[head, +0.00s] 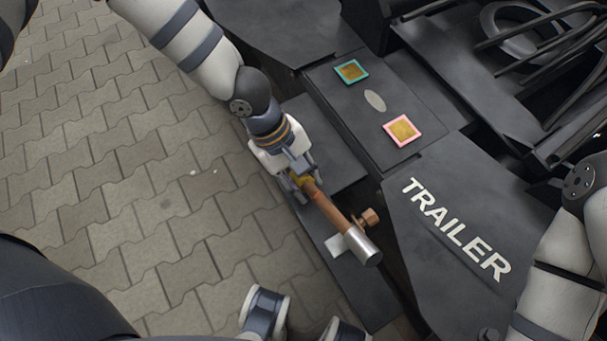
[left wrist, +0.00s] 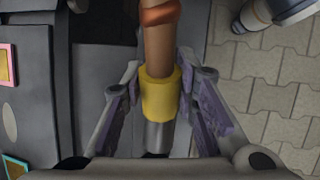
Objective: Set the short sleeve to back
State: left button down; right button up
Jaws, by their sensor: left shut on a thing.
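My left gripper (head: 301,181) is shut on a hammer-like tool with a brown handle (head: 330,211). The fingers close around its yellow band, which shows between them in the left wrist view (left wrist: 160,97). An orange band sits further along the handle, and a grey metal end sticks out behind the yellow one. The tool's silver head (head: 364,249) points to the lower right, over the dark frame's edge. A small copper-brown piece (head: 369,218) stands out beside the handle; I cannot tell whether it is the short sleeve. My right gripper is not in view.
The dark frame carries a teal-rimmed plate (head: 351,71), a pink-rimmed plate (head: 402,130) and a pale oval (head: 375,100) between them. A panel lettered TRAILER (head: 456,229) lies to the right. Dark bars (head: 545,40) crowd the upper right. Paving (head: 120,170) on the left is open.

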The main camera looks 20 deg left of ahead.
pick_arm(q)
jog(key=shift+w+a+f, duration=0.1)
jog(key=shift+a, duration=0.05)
jog(key=c, duration=1.2)
grip_release()
jog(key=v, duration=1.2)
